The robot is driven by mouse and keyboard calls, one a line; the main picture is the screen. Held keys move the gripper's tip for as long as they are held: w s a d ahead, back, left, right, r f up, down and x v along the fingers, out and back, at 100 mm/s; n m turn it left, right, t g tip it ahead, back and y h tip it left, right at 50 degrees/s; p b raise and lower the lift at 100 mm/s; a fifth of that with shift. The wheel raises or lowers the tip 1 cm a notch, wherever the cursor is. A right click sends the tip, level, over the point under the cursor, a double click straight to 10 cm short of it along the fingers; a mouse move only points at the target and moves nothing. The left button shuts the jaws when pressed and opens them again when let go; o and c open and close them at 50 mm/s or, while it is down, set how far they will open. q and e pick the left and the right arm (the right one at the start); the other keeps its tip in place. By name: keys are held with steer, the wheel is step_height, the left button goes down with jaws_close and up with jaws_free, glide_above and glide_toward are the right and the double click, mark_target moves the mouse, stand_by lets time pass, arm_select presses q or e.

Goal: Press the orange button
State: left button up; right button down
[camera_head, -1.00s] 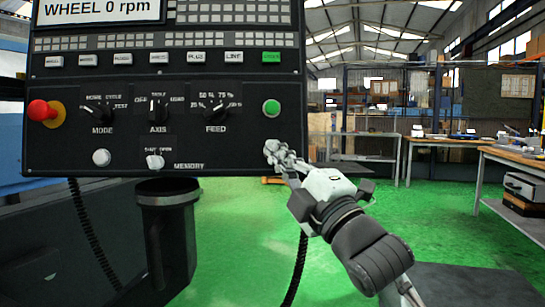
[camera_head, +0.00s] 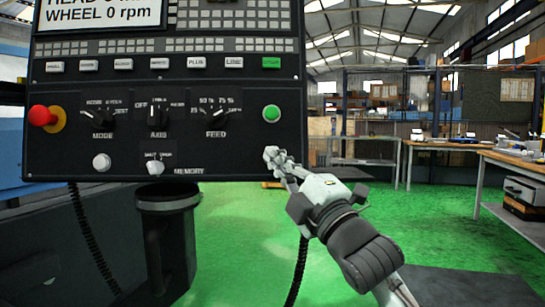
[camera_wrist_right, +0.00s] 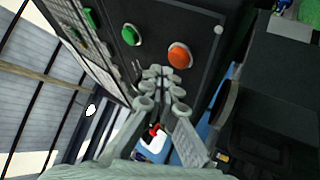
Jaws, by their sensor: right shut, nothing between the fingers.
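The orange button (camera_wrist_right: 180,55) is a round domed button on the dark control panel, clear in the right wrist view. A green button (camera_wrist_right: 131,34) sits beside it. My right gripper (camera_wrist_right: 160,74) is shut and empty, its fingertips just short of the orange button in that picture. I cannot tell whether they touch the panel. In the head view my right gripper (camera_head: 274,155) is at the panel's lower right, below the green button (camera_head: 271,113). The orange button does not show there; the gripper seems to cover it. My left gripper is out of view.
The control panel (camera_head: 230,160) also carries a red mushroom button (camera_head: 42,116), several dials and a row of keys. A black cylinder (camera_head: 167,195) stands below it, and a coiled cable hangs near my right arm. Workbenches stand further back on the right.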

steer(key=shift+w, duration=0.2)
stand_by(0.6)
steer(key=shift+w+f, duration=0.1)
steer(key=shift+w, duration=0.15)
steer(key=shift+w+f+p, duration=0.1)
steer(key=shift+w+p, duration=0.2)
steer(key=shift+w, duration=0.1)
stand_by(0.9)
steer(key=shift+s+p, duration=0.35)
steer(key=shift+s, duration=0.45)
steer(key=s, duration=0.2)
steer(key=s+r+p, duration=0.1)
steer(key=s, duration=0.2)
steer(key=shift+d+r, duration=0.1)
steer(key=shift+d, duration=0.1)
stand_by(0.4)
